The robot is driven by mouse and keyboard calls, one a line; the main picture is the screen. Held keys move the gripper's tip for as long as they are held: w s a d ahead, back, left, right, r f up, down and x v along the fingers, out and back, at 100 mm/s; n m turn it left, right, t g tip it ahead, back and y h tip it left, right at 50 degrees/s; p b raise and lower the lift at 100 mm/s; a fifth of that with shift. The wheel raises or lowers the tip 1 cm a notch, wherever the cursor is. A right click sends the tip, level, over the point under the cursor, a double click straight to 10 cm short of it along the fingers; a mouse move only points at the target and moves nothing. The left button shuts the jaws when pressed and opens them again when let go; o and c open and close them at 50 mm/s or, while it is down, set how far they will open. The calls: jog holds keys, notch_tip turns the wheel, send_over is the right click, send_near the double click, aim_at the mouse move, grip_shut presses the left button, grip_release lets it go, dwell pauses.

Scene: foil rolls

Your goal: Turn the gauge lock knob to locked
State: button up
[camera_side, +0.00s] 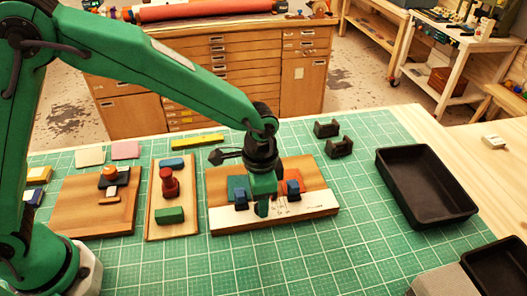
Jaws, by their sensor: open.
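My gripper (262,208) points down over the front middle of the wide wooden board (216,188), close above its white marked strip (305,206). Its jaws are open, but the gap between the fingers is hard to make out from this side. A dark blue piece (241,204) is just left of it and another dark blue piece (293,188) just right. They stand by a teal block (235,183) and an orange-red block (312,178). I cannot tell which part is the gauge lock knob or how it is turned; my gripper hides part of the board.
A narrow board (156,225) holds a red upright piece (169,184) with blue and green blocks. The left board (85,215) holds an orange and black piece (109,177). Black brackets (327,128) and a black tray (455,208) stand right.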

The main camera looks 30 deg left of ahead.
jog(key=shift+r, duration=2.9)
jog(key=s+a+r+n+t, duration=0.1)
jog(key=s+a+r+n, duration=0.1)
jog(key=a+r, duration=0.4)
jog(key=s+a+r+n+t, duration=0.1)
jog(key=s+a+r+n, duration=0.15)
jog(key=a+r, duration=0.45)
jog(key=s+a+n+t, duration=0.3)
jog(key=s+a+n, duration=0.1)
jog(key=s+a, duration=0.7)
jog(key=shift+a+f+n+t, duration=0.2)
jog(key=shift+a+n+t, duration=0.15)
jog(key=shift+a, duration=0.2)
